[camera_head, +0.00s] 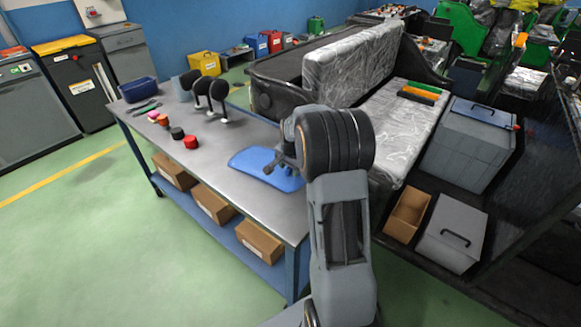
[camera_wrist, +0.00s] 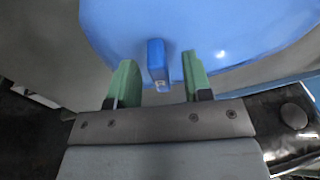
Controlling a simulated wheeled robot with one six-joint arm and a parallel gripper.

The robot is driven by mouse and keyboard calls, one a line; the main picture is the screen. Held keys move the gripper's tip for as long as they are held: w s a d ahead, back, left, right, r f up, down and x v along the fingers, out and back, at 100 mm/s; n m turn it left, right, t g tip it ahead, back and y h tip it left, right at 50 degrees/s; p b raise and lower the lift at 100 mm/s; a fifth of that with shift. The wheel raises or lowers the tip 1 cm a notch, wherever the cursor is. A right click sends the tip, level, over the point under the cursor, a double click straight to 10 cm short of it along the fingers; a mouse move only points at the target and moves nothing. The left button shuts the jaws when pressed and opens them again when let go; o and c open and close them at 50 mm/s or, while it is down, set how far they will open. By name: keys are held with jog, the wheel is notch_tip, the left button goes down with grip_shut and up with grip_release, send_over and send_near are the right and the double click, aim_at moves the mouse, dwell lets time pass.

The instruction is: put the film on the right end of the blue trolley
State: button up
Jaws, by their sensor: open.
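A flat blue piece with rounded edges (camera_head: 250,158) lies at the right end of the grey-topped trolley with a blue frame (camera_head: 215,152). I cannot tell for sure whether this piece is the film. In the wrist view the blue piece (camera_wrist: 200,22) fills the top, with a small upright blue tab (camera_wrist: 156,62) at its near edge. My gripper (camera_head: 272,168) is just above the blue piece. In the wrist view my gripper (camera_wrist: 159,68) is open, its green fingers on either side of the tab, with a gap on each side. Part of the piece is hidden behind my arm.
A blue bin (camera_head: 138,90), black round-headed items (camera_head: 203,92) and small red (camera_head: 191,142) and black caps stand on the trolley's left part. Cardboard boxes (camera_head: 213,204) sit on its lower shelf. A plastic-wrapped seat (camera_head: 350,65) stands behind. Green floor is free at front left.

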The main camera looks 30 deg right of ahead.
jog(key=d+v, duration=0.1)
jog(key=v, duration=1.3)
jog(key=s+a+r+n+p, duration=0.2)
jog(key=s+a+n+p, duration=0.2)
jog(key=s+a+n, duration=0.2)
jog(key=s+a+r+n+t+p, duration=0.1)
jog(key=s+a+r+n+p, duration=0.2)
jog(key=s+a+n, duration=0.3)
jog(key=s+a+p, duration=0.1)
jog(key=s+a, duration=0.4)
jog(key=s, duration=0.3)
jog(key=shift+r+n+y, duration=0.3)
jog(key=shift+n+y, duration=0.1)
jog(key=shift+s+a, duration=0.1)
